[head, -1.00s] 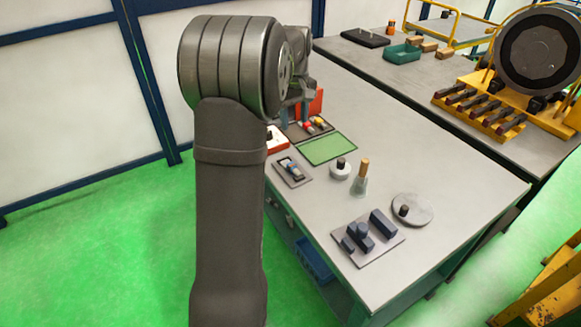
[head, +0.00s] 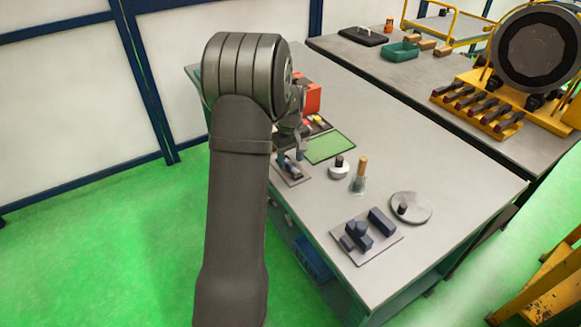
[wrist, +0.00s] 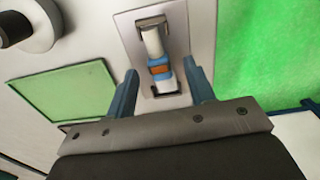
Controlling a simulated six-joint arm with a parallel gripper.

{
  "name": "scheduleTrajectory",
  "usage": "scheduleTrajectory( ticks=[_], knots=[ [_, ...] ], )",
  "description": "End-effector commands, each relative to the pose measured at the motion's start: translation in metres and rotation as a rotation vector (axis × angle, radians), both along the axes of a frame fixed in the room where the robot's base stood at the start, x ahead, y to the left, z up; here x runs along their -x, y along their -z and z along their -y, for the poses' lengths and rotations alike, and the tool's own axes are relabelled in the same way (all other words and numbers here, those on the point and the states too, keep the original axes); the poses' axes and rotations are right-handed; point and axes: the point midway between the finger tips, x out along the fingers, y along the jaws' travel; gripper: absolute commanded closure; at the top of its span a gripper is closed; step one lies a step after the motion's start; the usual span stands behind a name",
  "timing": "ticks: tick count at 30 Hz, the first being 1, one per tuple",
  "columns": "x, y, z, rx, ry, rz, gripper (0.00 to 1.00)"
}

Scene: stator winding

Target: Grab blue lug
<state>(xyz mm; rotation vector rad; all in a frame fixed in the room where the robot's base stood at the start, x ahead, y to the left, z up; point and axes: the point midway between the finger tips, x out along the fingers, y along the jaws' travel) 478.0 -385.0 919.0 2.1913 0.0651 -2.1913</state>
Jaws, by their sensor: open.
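The blue lug (wrist: 159,70) shows in the wrist view as a pale piece with blue bands and an orange band. It lies in a narrow holder on a light grey plate (wrist: 201,32). My gripper (wrist: 160,68) is open, with one blue finger on each side of the lug and a visible gap to each. Whether the fingers are down at the lug's height is hard to tell. In the head view my gripper (head: 290,157) is over the same small plate (head: 297,182), and my arm partly hides the lug.
A green mat (head: 330,147) lies beside the plate. A round white piece with a dark knob (head: 339,171), a wooden-handled brush (head: 360,175), a grey disc (head: 411,208) and a plate of dark blocks (head: 352,252) stand nearby. The table's left edge is close to the plate.

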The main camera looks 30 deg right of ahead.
Motion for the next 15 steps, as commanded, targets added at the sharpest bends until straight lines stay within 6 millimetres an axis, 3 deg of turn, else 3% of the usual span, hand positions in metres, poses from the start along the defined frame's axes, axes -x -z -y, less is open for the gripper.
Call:
scheduleTrajectory(
  ticks=[3,10,15],
  knots=[
    [0.0004,0.0091,-0.0001,-0.001,0.000,-0.001,0.51],
    [0.0002,0.0097,0.0000,0.000,0.000,0.000,0.51],
    [0.0001,0.0095,0.0000,0.000,0.000,0.000,0.84]
  ],
)
